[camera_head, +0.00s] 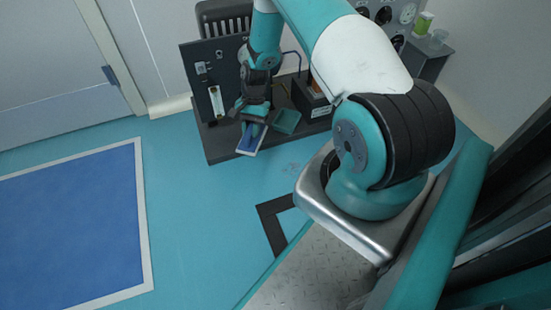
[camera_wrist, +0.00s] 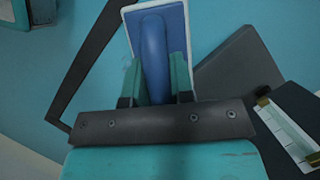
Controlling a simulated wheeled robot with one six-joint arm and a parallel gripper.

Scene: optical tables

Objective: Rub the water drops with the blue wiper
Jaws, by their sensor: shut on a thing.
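The blue wiper (camera_head: 249,139) has a flat blue plate with a pale edge. In the wrist view the wiper (camera_wrist: 176,22) shows its rounded blue handle between the two teal fingers. My gripper (camera_head: 254,120) is shut on that handle and points down by the front edge of the dark bench. It also shows in the wrist view (camera_wrist: 157,84). Faint marks that look like the water drops (camera_head: 292,168) lie on the teal floor, right of and below the wiper in the head view. I cannot tell whether the wiper touches anything beneath it.
The dark bench (camera_head: 222,148) carries an upright panel (camera_head: 205,65), a small teal tray (camera_head: 287,121) and a dark box (camera_head: 311,98). A black angled floor marking (camera_head: 268,222) lies in front. A white-bordered blue floor area (camera_head: 70,235) is at left. The floor between is clear.

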